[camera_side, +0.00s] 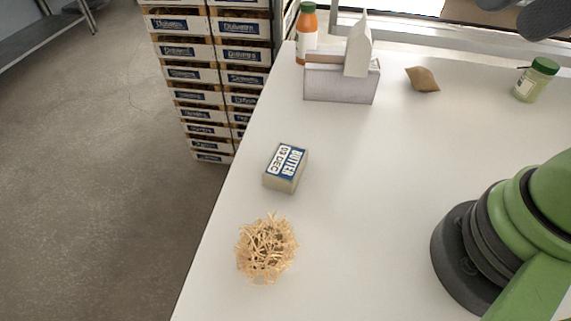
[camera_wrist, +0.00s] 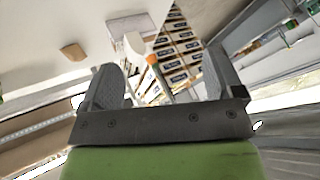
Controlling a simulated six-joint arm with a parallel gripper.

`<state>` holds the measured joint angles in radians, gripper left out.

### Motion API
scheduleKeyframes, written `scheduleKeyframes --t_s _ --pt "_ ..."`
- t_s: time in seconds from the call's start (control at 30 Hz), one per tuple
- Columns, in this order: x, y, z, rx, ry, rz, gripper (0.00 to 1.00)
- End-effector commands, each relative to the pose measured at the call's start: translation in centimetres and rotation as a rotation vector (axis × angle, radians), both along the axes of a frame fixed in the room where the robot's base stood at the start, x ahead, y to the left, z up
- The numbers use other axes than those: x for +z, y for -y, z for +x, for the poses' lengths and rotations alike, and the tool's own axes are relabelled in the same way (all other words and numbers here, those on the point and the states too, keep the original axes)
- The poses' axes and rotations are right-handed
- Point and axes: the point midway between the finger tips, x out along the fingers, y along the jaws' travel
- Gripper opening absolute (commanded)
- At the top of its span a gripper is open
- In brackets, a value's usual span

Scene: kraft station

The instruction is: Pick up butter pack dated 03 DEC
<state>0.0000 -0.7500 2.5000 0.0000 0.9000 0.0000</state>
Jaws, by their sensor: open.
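The butter pack (camera_side: 285,168) lies on the white table in the side view, left of the middle. It is a small pale block with a blue and white label on top that appears to read BUTTER 03 DEC. I cannot make it out in the wrist view. My gripper (camera_wrist: 162,72) shows in the wrist view with its two grey fingers wide apart and nothing between them. Dark grey parts at the top right corner of the side view look like its fingers, raised and well away from the butter pack.
A straw-like bundle (camera_side: 266,249) lies in front of the butter pack. Behind stand a grey box (camera_side: 340,84), a white carton (camera_side: 358,47) and an orange bottle (camera_side: 306,30). A brown pouch (camera_side: 422,80) and green-lidded jar (camera_side: 536,80) are further right. Stacked crates (camera_side: 215,70) stand beyond the table's left edge.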

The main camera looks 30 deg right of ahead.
Motion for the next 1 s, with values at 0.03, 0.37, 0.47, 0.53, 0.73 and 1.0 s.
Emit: scheduleKeyframes --t_s 0.03,0.37,0.47,0.53,0.73,1.0 --pt "0.0 0.0 0.0 0.000 0.000 0.000 0.94" --pt "0.1 -0.1 0.5 -0.008 -0.019 0.007 0.94" --pt "0.1 -0.3 1.9 -0.036 -0.073 0.025 0.94" --pt "0.0 -0.7 3.4 -0.070 -0.128 0.040 0.94" --pt "-2.0 -3.0 9.0 -0.201 -0.294 0.062 0.94" --pt "-8.8 -8.0 15.1 -0.394 -0.461 0.023 0.94"
